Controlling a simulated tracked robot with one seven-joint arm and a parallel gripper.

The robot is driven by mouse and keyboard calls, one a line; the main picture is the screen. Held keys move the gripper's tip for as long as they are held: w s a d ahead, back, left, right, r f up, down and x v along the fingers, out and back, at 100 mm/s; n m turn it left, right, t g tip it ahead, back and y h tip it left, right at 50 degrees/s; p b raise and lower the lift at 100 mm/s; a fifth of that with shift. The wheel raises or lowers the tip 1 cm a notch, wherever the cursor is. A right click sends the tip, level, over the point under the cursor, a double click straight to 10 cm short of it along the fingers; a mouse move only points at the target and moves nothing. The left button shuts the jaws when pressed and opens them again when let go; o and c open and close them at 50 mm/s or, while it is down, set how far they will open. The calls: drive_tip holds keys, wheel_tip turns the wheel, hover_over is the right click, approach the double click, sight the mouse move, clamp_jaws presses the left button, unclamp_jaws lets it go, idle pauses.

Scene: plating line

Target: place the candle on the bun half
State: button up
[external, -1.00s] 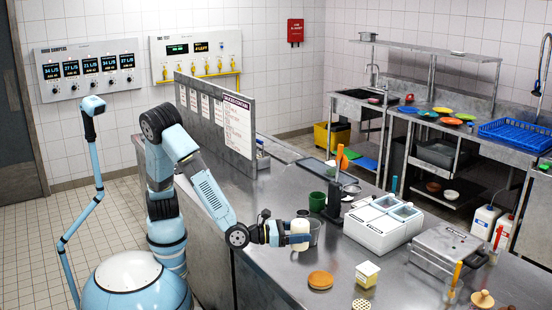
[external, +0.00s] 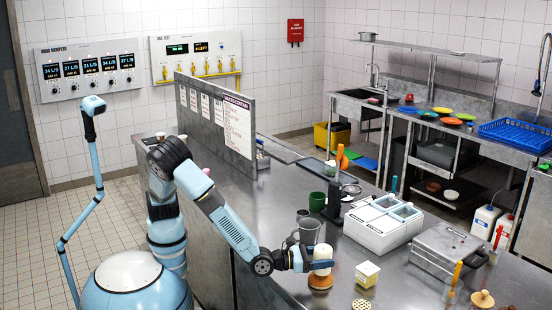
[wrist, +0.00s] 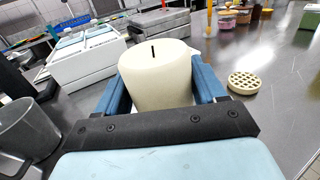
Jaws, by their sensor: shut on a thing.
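The candle (external: 323,254) is a cream cylinder with a dark wick, upright between my fingers; it also fills the middle of the wrist view (wrist: 158,75). My gripper (external: 312,261) is shut on its sides. The bun half (external: 320,283) is a round orange-brown piece on the steel counter, directly below the candle in the external view. The candle's lower edge overlaps the bun half there, and I cannot tell whether they touch. In the wrist view the bun half is hidden behind the candle and my gripper.
A clear jug (external: 309,232) stands behind the gripper. A white lidded container unit (external: 382,224) is farther back. The counter (external: 270,215) is bare to the left.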

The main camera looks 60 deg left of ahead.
drive_tip(key=shift+f, duration=1.05)
drive_tip(key=shift+f, duration=0.1)
drive_tip(key=o, duration=1.2)
